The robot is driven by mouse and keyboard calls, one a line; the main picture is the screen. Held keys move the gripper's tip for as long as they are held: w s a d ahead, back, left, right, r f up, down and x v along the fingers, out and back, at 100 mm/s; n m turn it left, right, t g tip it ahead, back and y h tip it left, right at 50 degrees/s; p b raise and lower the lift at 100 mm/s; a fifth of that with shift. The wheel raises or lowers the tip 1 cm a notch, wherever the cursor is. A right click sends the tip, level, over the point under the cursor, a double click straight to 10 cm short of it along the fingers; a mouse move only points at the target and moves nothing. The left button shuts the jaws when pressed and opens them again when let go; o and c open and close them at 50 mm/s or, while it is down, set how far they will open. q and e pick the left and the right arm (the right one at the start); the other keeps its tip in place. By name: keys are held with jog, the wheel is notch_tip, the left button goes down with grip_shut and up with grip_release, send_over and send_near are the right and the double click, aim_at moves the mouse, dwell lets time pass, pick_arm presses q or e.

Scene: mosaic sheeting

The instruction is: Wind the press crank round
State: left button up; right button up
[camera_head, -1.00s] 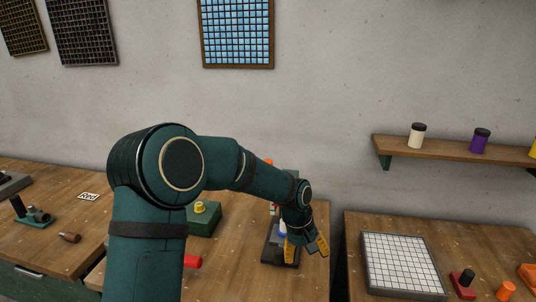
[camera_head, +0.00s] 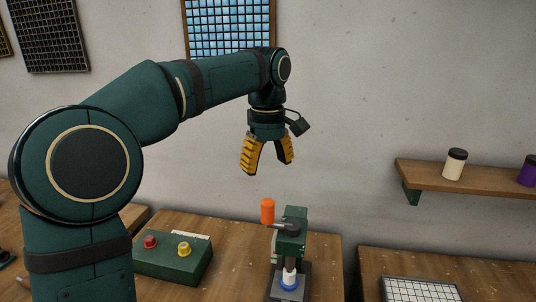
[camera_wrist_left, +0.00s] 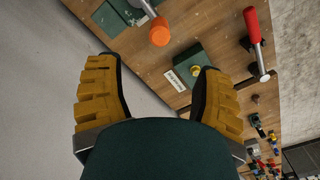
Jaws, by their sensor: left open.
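The press (camera_head: 291,240) is a small green machine on a dark base on the wooden bench, with a white and blue piece at its foot. Its crank has an upright orange handle (camera_head: 267,211) on a metal arm at the press's left side. My left gripper (camera_head: 267,172), with yellow ribbed fingers, is open and empty, pointing down above the orange handle and apart from it. In the left wrist view the orange handle (camera_wrist_left: 160,33) shows beyond and between the open fingers, with part of the press at the top. My right gripper is not in view.
A green box (camera_head: 172,262) with a red and a yellow button stands left of the press. A wall shelf (camera_head: 480,180) with jars is at the right. A white grid tray (camera_head: 420,290) lies on the right bench. A red-handled lever (camera_wrist_left: 252,27) shows in the left wrist view.

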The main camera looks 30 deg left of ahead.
aim_at(267, 200)
pick_arm(q)
notch_tip(267, 200, down, 12)
jog(key=b, duration=0.2)
jog(key=shift+b, duration=0.3)
jog(key=c, duration=1.1)
